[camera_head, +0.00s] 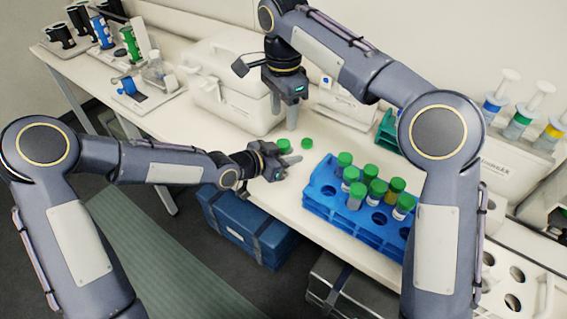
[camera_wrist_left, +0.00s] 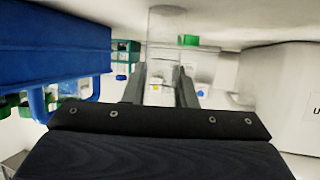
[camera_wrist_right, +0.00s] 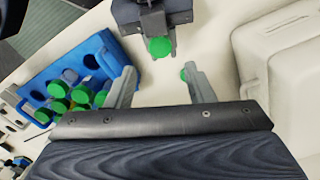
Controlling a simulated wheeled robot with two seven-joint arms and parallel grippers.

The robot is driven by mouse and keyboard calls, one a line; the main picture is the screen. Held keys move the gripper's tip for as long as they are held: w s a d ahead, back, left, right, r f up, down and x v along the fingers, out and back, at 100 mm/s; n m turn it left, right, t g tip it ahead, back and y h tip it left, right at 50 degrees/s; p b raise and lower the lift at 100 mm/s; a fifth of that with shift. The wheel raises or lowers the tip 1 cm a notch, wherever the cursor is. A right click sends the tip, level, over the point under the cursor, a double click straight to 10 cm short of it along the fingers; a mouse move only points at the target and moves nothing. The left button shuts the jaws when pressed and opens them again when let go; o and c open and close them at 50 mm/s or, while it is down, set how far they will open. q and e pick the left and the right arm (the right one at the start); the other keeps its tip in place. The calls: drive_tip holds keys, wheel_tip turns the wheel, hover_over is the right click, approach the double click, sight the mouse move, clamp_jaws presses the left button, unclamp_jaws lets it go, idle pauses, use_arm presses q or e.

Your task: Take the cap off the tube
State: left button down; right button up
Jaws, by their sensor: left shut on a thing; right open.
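My left gripper (camera_head: 285,163) is shut on a clear tube (camera_wrist_left: 166,25), low over the table beside the rack. A green cap (camera_head: 283,145) shows at its fingertips and in the right wrist view (camera_wrist_right: 160,47), where it appears to top the held tube. The tube body is hidden in the head view. My right gripper (camera_head: 291,115) points down, open and empty, just behind the cap. In the right wrist view, the cap lies ahead of its spread fingers (camera_wrist_right: 165,88). A second green cap (camera_head: 307,143) lies on the table, partly behind one finger in the right wrist view (camera_wrist_right: 184,75).
A blue rack (camera_head: 325,203) with several green-capped tubes stands right of my left gripper. A white case (camera_head: 225,100) stands behind my grippers. Syringes (camera_head: 525,110) stand at the far right.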

sight(283, 143)
idle(0.3)
drive_tip(key=shift+f, duration=4)
drive_tip(key=c, duration=1)
drive_tip(key=n, duration=0.6)
drive_tip(key=shift+n, duration=0.3)
drive_tip(key=o, duration=1.1)
drive_tip(key=shift+c, duration=0.2)
drive_tip(key=shift+r, duration=0.15)
